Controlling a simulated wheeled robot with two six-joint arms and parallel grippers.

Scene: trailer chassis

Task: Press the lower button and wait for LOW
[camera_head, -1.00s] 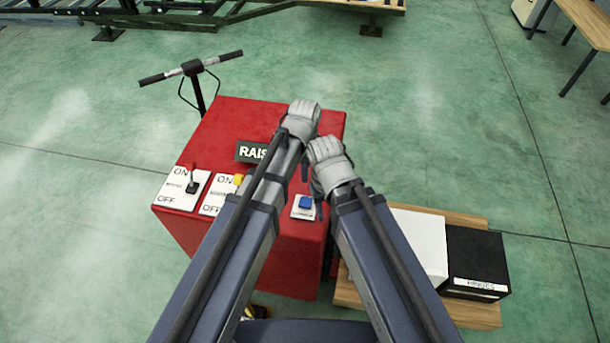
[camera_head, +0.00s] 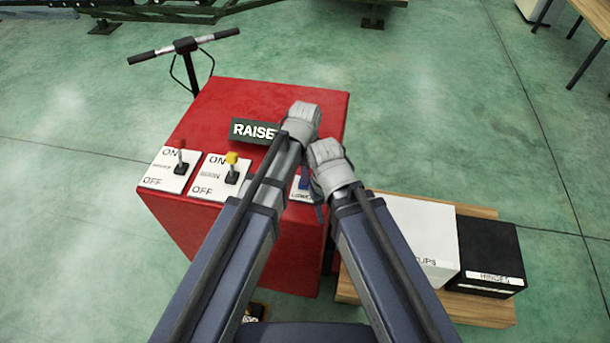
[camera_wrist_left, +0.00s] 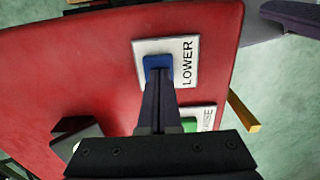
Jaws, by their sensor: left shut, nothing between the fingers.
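The blue lower button (camera_wrist_left: 158,62) sits on a white plate marked LOWER (camera_wrist_left: 186,75) in the left wrist view. In the head view the button (camera_head: 304,183) is partly hidden between my arms. My left gripper (camera_wrist_left: 161,75) is shut and empty, its fingertips overlapping the button's near edge in the wrist view; I cannot tell whether they touch. The dark display (camera_head: 252,131) on the red box (camera_head: 210,112) reads RAISE, its right end hidden by my left arm.
A green button (camera_wrist_left: 189,125) on a partly hidden plate lies near the lower one. Two ON/OFF switch plates (camera_head: 165,172) are on the box's left. A white box (camera_head: 425,235) and a black box (camera_head: 488,255) stand on a wooden board at right. A handlebar (camera_head: 185,46) rises behind.

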